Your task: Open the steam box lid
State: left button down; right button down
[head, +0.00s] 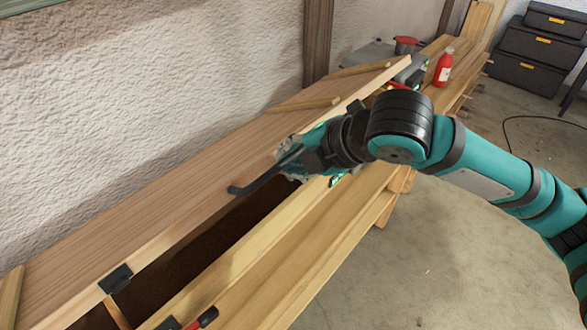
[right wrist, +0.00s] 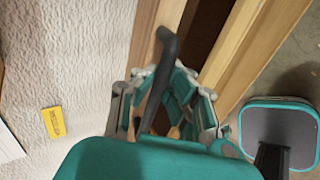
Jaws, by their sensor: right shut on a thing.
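The steam box (head: 262,268) is a long wooden box running along the wall. Its plank lid (head: 170,205) stands part-way raised on the front side, with a dark gap showing the inside. A black bar handle (head: 255,182) sits on the lid's front edge; it also shows in the right wrist view (right wrist: 165,52). My right gripper (head: 292,160) is shut on this handle, its fingers around the bar in the right wrist view (right wrist: 165,100). The gripper hides part of the handle. My left gripper is not in view.
A black catch plate (head: 115,278) is on the lid edge, and a red-tipped clamp (head: 205,318) is on the box front. A red bottle (head: 443,67) stands beyond the far end. Black drawers (head: 540,45) stand at back right. The floor in front is mostly clear.

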jog(key=w+a+r, duration=0.1)
jog(key=r, duration=0.1)
jog(key=a+r, duration=0.1)
jog(key=r, duration=0.1)
jog(key=w+a+r, duration=0.1)
jog(key=r, duration=0.2)
jog(key=shift+w+a, duration=0.25)
jog(key=shift+w, duration=0.1)
jog(key=w+a+r, duration=0.5)
jog(key=a, duration=0.3)
jog(key=w+a+r, duration=0.5)
jog(key=w+a, duration=0.1)
jog(key=a, duration=0.1)
jog(key=shift+w+a, duration=0.15)
jog(key=shift+a, duration=0.2)
jog(key=c, duration=1)
grip_release()
jog(key=shift+f, duration=0.15)
jog(key=shift+c, duration=0.2)
jog(key=shift+d, duration=0.1)
jog(key=v, duration=0.9)
